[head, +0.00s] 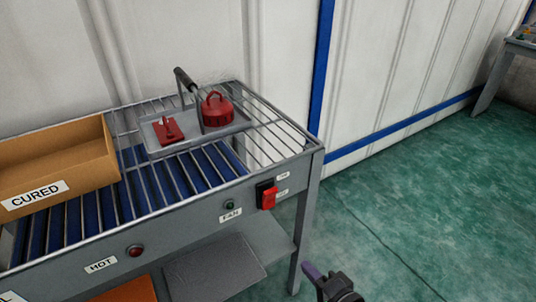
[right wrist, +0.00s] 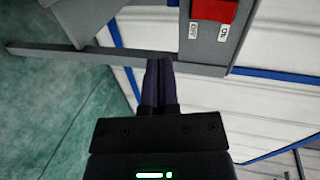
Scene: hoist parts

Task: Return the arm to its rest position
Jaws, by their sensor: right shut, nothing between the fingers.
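My right gripper (head: 312,271) is at the bottom of the head view, right of the bench's front leg and over the green floor. In the right wrist view its dark fingers (right wrist: 158,82) are together with nothing between them. It is apart from the bench and touches nothing that I can see. My left gripper is not in view.
The grey slatted bench (head: 308,160) carries a tray (head: 152,139) with red parts and a box marked CURED (head: 55,190). A red switch (head: 268,198) sits on its front, also in the right wrist view (right wrist: 215,10). Floor right is clear.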

